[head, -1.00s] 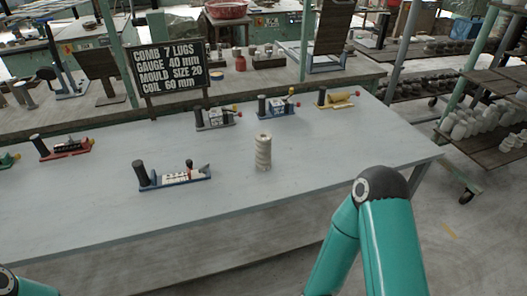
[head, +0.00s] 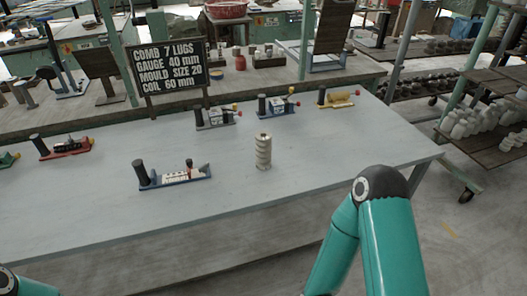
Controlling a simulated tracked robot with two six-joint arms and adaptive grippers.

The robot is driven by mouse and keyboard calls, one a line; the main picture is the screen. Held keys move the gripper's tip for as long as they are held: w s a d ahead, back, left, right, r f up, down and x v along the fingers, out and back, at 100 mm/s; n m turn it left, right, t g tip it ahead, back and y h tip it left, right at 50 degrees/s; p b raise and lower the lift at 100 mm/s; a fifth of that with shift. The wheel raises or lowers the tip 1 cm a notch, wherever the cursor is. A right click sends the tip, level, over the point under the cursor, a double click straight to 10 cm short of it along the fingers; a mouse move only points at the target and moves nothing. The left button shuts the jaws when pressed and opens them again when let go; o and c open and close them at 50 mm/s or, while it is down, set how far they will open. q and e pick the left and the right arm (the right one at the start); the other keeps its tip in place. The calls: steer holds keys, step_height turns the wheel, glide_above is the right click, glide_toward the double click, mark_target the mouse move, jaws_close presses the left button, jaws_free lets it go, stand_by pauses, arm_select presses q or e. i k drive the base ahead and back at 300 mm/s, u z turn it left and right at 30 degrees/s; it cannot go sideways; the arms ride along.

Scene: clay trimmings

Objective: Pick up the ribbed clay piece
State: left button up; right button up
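The ribbed clay piece (head: 263,152) is a cream, ringed cylinder. It stands upright on the pale grey table (head: 330,165), right of the middle of the table top, with nothing touching it. My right arm shows at the lower right as a teal link, in front of the table's near edge; its gripper is out of the frame. Only a small part of my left arm shows at the bottom left corner; its gripper is also out of the frame.
A blue-based tool (head: 175,177) lies left of the clay piece. Behind are a grey tool (head: 216,118), a blue tool (head: 278,104) and a yellow tool (head: 338,98). A red tool (head: 66,147) lies left. A black sign (head: 169,67) stands behind. The table right of the piece is clear.

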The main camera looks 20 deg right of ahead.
mark_target(262, 141)
steer(key=z, duration=0.3)
steer(key=i, duration=0.2)
steer(key=u, duration=2.65)
steer(key=k, duration=1.65)
steer(key=z, duration=1.3)
steer(key=i, duration=1.05)
